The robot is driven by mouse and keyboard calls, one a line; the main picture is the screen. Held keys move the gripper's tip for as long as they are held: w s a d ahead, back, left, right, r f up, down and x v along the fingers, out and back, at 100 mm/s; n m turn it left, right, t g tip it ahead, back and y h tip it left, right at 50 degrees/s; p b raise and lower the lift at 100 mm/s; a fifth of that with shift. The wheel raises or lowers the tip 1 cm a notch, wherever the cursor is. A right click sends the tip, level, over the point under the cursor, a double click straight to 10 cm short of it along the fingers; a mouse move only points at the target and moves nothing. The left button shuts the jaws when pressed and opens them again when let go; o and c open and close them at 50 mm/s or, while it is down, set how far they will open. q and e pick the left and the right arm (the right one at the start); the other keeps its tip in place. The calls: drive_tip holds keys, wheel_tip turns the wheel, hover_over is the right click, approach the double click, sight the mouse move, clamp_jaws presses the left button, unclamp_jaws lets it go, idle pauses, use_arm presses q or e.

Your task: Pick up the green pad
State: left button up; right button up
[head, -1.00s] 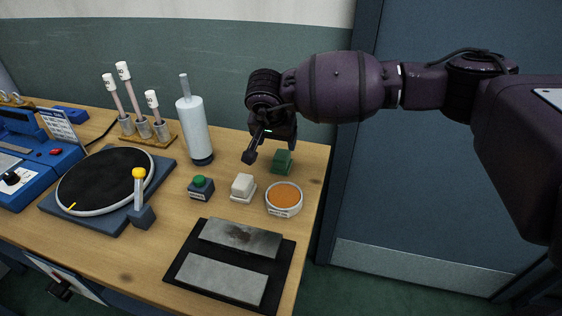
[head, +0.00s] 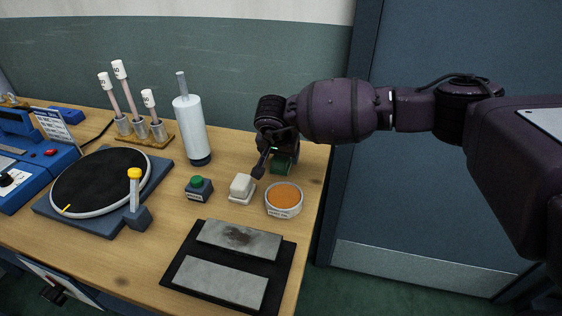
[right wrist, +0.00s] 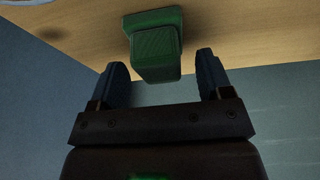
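The green pad (head: 281,167) is a small green block on a wider base. It sits on the wooden table near its back right corner, partly hidden by my right gripper in the head view. My right gripper (head: 272,168) is just above it, pointing down. In the right wrist view, the green pad (right wrist: 156,48) lies just beyond and between the two spread fingertips of my right gripper (right wrist: 162,72). The gripper is open and holds nothing. My left gripper is in neither view.
A white block (head: 242,187) and a round dish with orange content (head: 284,198) are close by. A green-button box (head: 199,187), a white bottle (head: 191,128) and a black tray with two grey plates (head: 180,272) are also on the table. The right edge is near.

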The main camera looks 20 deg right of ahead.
drive_tip(key=c, duration=1)
wheel_tip(320, 180, up, 20)
drive_tip(key=p, duration=0.1)
drive_tip(key=shift+p, duration=0.4)
